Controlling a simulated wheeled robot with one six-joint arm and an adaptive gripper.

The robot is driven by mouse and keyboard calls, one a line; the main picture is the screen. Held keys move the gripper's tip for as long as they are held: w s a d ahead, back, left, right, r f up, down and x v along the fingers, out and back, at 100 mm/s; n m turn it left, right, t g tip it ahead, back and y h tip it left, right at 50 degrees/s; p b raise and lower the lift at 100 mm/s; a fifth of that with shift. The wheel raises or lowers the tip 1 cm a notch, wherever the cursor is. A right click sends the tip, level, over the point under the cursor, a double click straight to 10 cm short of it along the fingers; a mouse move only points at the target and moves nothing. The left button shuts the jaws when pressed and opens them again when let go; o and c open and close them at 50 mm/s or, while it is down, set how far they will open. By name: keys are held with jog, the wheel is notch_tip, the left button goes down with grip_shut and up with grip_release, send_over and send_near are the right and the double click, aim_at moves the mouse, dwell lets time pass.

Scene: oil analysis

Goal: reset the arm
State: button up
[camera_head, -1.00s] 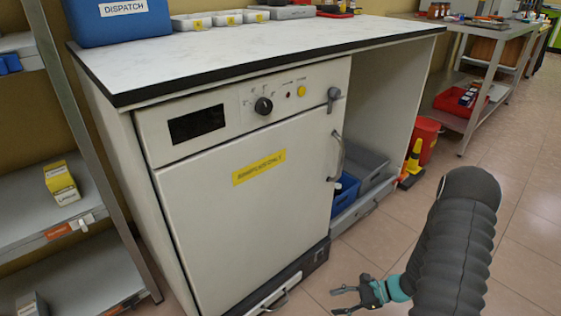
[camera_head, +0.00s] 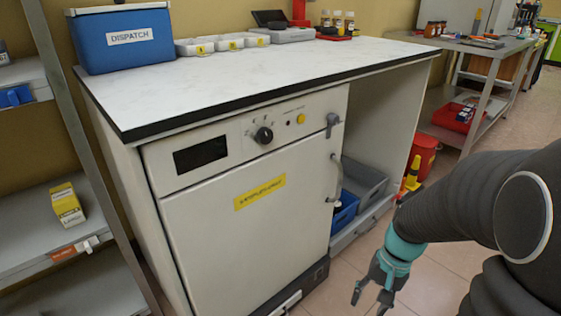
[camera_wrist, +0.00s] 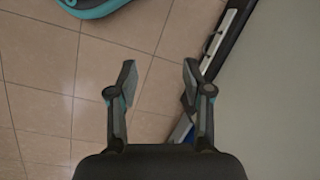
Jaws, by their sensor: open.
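My gripper (camera_head: 372,296) hangs at the lower right in the head view, in front of the white cabinet (camera_head: 255,225) and apart from it. In the wrist view, my gripper (camera_wrist: 157,78) has its two fingers spread with nothing between them. Tiled floor (camera_wrist: 100,75) shows beyond the fingertips. My arm comes in from the right edge of the head view, dark and ribbed, with a teal band near the gripper.
The cabinet door has a handle (camera_head: 337,178) on its right. Right of it are grey and blue bins (camera_head: 344,210) and a red container (camera_head: 424,150). A metal shelf (camera_head: 85,270) stands at left. A blue DISPATCH box (camera_head: 122,45) sits on the countertop (camera_head: 230,75).

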jog(key=s+a+r+n+t+h+p, duration=0.1)
jog(key=s+a+r+n+t+p, duration=0.1)
jog(key=r, duration=0.8)
jog(key=s+a+r+n+t+h+p, duration=0.1)
jog(key=s+a+r+n+t+p, duration=0.1)
jog(key=r, duration=0.9)
jog(key=s+n+t, duration=0.1)
jog(key=s+t, duration=0.1)
jog(key=t, duration=0.1)
jog(key=shift+s+h, duration=0.3)
jog(key=shift+s, duration=0.05)
